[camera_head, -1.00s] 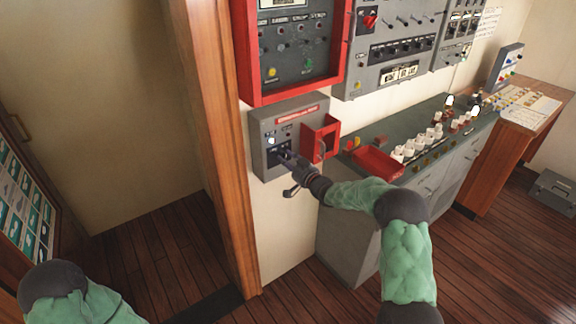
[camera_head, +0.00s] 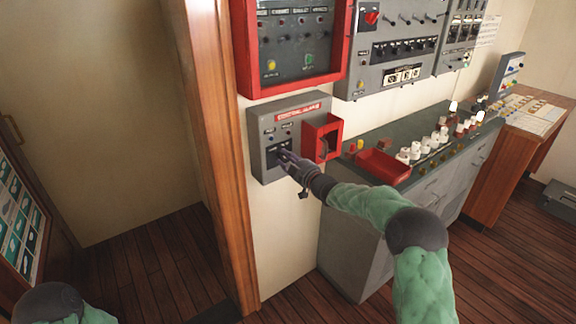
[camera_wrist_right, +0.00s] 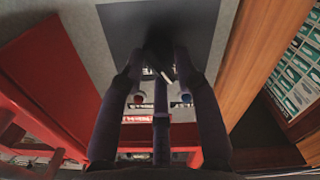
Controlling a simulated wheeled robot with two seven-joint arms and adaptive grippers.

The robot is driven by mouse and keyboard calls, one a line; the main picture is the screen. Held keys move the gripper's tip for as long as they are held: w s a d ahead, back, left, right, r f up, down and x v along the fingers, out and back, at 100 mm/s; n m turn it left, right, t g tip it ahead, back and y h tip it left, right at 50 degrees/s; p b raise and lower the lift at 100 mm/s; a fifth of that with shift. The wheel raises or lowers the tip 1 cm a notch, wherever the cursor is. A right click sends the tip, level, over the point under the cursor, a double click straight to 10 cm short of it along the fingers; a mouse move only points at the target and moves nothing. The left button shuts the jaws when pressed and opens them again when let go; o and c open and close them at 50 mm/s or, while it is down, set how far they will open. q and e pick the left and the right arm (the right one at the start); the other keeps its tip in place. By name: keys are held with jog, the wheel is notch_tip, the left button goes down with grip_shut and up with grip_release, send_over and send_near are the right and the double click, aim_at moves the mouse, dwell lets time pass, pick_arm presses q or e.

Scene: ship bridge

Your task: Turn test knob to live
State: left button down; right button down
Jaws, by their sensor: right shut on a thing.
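A grey alarm box (camera_head: 262,150) with a red label strip hangs on the wall below the red-framed panel. My right gripper (camera_head: 284,158) reaches its lower left face from the right. A small white mark shows between the fingers. The head view hides most of the knob, and its setting cannot be read. My left gripper is out of view.
A red open holder (camera_head: 322,136) juts from the box's right side, close to my right wrist. A red-framed panel (camera_head: 243,50) is above. A grey console (camera_head: 440,165) with a red tray (camera_head: 383,167) stands to the right. A wooden post (camera_head: 215,150) is left.

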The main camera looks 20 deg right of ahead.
jog(key=shift+a+r+n+b, duration=0.2)
jog(key=shift+r+n+b, duration=0.15)
jog(key=shift+r+n, duration=0.25)
jog(key=c, duration=1.1)
grip_release()
jog(key=shift+o, duration=0.5)
jog(key=shift+a, duration=0.2)
jog(key=shift+a+f, duration=0.1)
jog(key=shift+f, duration=0.05)
jog(key=shift+d+f, duration=0.2)
jog(key=shift+s, duration=0.15)
